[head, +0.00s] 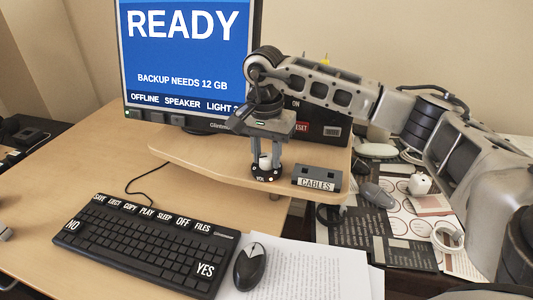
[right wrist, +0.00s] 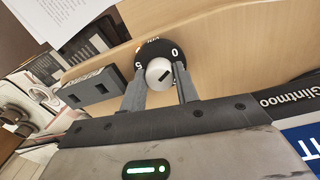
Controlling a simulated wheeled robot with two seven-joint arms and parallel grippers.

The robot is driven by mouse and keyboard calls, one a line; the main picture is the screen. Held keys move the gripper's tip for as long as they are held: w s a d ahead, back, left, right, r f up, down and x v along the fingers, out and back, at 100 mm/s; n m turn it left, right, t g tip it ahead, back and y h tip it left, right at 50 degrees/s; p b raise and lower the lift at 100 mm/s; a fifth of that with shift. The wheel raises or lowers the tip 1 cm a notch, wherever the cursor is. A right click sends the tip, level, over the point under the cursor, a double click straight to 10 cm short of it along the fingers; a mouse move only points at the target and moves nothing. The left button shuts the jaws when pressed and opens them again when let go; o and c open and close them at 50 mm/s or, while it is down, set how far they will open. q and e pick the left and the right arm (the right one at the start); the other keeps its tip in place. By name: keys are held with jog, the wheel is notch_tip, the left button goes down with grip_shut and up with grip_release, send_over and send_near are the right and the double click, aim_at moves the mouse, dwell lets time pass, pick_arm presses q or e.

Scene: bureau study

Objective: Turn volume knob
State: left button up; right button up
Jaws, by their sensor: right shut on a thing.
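The volume knob (head: 265,161) is a small light-grey cylinder on a round black base (head: 265,176) marked VOL, on the raised wooden shelf below the monitor. In the right wrist view the knob (right wrist: 158,73) shows a dark pointer line on its face, and its black base (right wrist: 152,49) carries VOL, 0 and 5. My right gripper (head: 266,166) reaches down from above, with one finger on each side of the knob. It is shut on the knob; the fingers (right wrist: 160,84) hide part of its sides.
The monitor (head: 185,55) reads READY behind the shelf (head: 215,158). A grey CABLES box (head: 317,178) stands close right of the knob. A black box with a RESET label (head: 322,129) is behind. The keyboard (head: 145,245), mouse (head: 250,266) and papers lie in front.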

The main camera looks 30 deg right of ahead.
aim_at(265, 156)
jog(key=shift+r, duration=0.1)
jog(key=o, duration=1)
jog(key=shift+c, duration=0.2)
pick_arm(q)
jog(key=shift+s+r+p, duration=0.1)
jog(key=shift+r+p, duration=0.25)
jog(key=shift+p, duration=0.6)
pick_arm(e)
notch_tip(265, 156, up, 16)
jog(key=shift+w+a, duration=0.15)
